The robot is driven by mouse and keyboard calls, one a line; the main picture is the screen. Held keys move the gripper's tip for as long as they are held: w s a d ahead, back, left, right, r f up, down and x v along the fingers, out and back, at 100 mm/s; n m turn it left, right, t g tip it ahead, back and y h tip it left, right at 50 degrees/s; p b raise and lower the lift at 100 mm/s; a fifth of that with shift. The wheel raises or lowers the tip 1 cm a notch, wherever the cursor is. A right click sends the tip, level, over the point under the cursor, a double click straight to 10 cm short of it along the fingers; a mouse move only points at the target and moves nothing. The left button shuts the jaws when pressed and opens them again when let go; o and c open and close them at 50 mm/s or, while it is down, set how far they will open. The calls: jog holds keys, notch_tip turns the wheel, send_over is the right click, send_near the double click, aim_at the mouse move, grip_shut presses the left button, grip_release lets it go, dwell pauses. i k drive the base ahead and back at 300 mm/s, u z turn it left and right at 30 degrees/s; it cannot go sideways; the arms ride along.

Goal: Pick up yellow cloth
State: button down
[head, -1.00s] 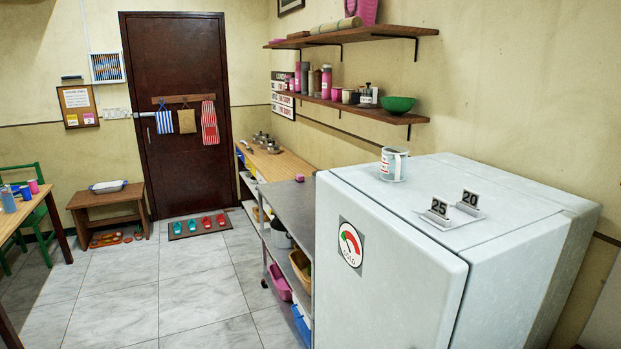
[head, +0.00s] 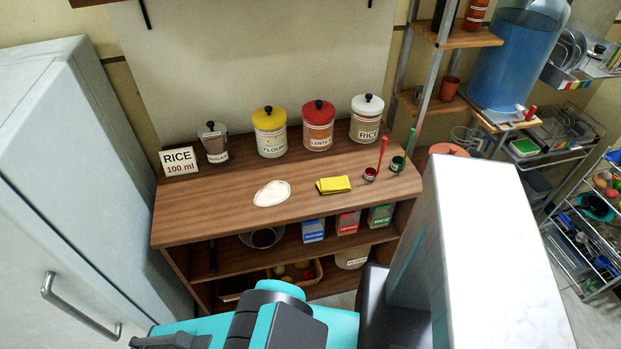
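Nothing lies on the cloth. Teal and dark parts of my own arm show at the bottom edge, in front of the counter and well apart from the cloth. I cannot make out my gripper's fingertips among them.
Labelled jars, including a yellow-lidded flour jar (head: 270,131), stand behind the cloth. A fridge (head: 60,170) stands left. A tall pale marbled block (head: 500,250) is at the right front.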

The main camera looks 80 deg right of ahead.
aim_at(329, 185)
jog(key=u, duration=0.25)
jog(key=k, duration=0.5)
jog(key=z, duration=2.15)
jog(key=k, duration=0.2)
jog(key=z, duration=2.15)
